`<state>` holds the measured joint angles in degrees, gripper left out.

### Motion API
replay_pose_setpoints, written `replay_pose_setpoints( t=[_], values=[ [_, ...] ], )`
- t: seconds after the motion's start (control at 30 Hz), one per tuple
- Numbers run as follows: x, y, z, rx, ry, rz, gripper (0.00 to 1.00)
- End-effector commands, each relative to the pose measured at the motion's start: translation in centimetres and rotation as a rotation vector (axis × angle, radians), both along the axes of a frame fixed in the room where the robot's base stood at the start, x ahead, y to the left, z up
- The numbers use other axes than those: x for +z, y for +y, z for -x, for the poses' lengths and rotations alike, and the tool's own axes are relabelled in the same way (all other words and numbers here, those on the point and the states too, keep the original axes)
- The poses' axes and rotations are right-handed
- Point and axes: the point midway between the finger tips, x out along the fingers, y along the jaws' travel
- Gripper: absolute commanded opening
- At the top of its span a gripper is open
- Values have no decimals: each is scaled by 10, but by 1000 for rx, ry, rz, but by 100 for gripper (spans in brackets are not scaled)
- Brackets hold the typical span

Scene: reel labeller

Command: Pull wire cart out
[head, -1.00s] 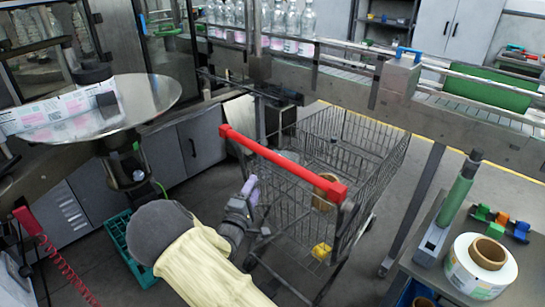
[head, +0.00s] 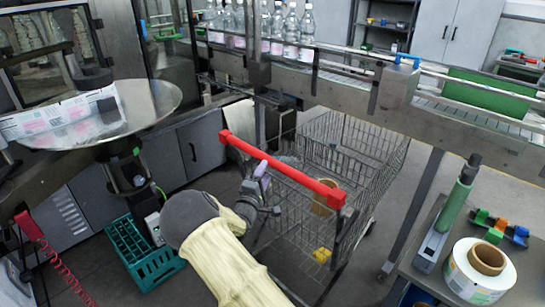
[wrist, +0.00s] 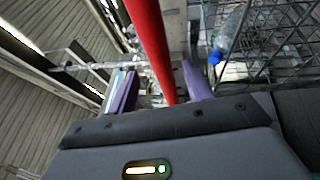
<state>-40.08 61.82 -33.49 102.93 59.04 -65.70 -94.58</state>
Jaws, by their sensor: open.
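The wire cart (head: 345,160) stands on the floor partly under the conveyor, its red handle (head: 300,179) toward me. My gripper (head: 262,172) is open at the handle, left of its middle in the head view. In the wrist view the red handle (wrist: 152,45) runs lengthwise between the two purple fingers of my gripper (wrist: 160,88). Whether a finger touches it I cannot tell. The cart holds a brown roll (head: 325,195), a yellow item (head: 321,255) and a clear bottle with a blue cap (wrist: 228,38). My arm hides the cart's lower left part.
The conveyor (head: 420,118) with bottles crosses above the cart's far end. A green crate (head: 150,262) lies on the floor left of my arm. A bench (head: 425,272) with a label reel (head: 480,270) stands close on the right. A round table (head: 160,105) is at left.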

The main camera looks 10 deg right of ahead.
Motion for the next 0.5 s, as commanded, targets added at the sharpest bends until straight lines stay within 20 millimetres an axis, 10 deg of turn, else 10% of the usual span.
replay_pose_setpoints(
  t=[0.5],
  values=[
    [15, -41, -68, -1, -1, -1, 50]
  ],
)
